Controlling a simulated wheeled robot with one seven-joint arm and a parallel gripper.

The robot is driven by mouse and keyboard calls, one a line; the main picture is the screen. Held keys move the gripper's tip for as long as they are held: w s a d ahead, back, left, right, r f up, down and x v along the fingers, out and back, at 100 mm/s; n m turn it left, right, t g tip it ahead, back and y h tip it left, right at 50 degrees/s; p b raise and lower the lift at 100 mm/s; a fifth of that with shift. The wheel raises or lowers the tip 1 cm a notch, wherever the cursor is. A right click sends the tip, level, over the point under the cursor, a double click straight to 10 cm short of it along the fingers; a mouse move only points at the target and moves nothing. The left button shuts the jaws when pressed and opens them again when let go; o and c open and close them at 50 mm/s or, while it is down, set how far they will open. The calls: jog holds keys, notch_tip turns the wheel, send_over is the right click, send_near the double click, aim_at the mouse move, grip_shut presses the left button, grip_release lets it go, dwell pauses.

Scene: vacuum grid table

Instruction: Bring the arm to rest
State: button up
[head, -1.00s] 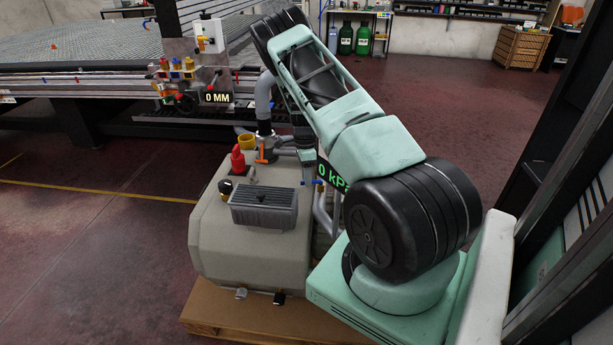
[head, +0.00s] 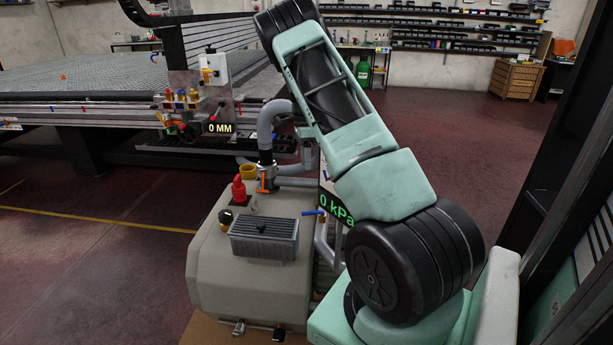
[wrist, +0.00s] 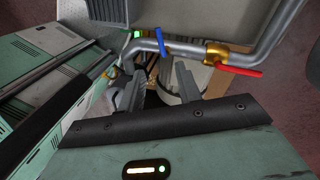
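My arm rises from its shoulder at the lower right of the head view, with the elbow at the top edge. In the head view I cannot make out my gripper behind the arm. In the wrist view my gripper (wrist: 158,82) shows two grey fingers set apart with a gap between them. I see nothing held in the gap. Beyond the fingers runs a grey pipe (wrist: 274,43) with a blue lever (wrist: 156,54) and a red lever (wrist: 240,71) on a brass valve (wrist: 213,54).
A beige tank (head: 240,295) with a red fitting (head: 238,188) stands beside my arm. A "0 kPa" display (head: 336,208) is partly behind the arm. The grid table (head: 90,85) with a "0 MM" display (head: 219,128) is behind. Open floor (head: 440,140) lies back right.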

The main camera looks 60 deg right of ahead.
jog(key=shift+r, duration=0.6)
jog(key=a+r+n, duration=0.3)
jog(key=a+n, duration=0.3)
jog(key=a, duration=0.7)
jog(key=a+r+n+p, duration=0.1)
jog(key=a+r+n, duration=0.3)
jog(key=a, duration=0.9)
jog(key=a+r+n, duration=0.2)
jog(key=a+n, duration=0.5)
jog(key=a, duration=0.7)
jog(key=s+a+r+n, duration=0.2)
jog(key=s+a+n, duration=0.6)
jog(key=s+a, duration=0.25)
jog(key=s+a+n+t+h, duration=0.1)
jog(key=s+a+n, duration=0.4)
jog(key=s+n, duration=0.4)
jog(key=s, duration=0.4)
jog(key=shift+s+a+n+t+p, duration=0.2)
jog(key=shift+s+n+t+p, duration=0.1)
jog(key=shift+p, duration=0.1)
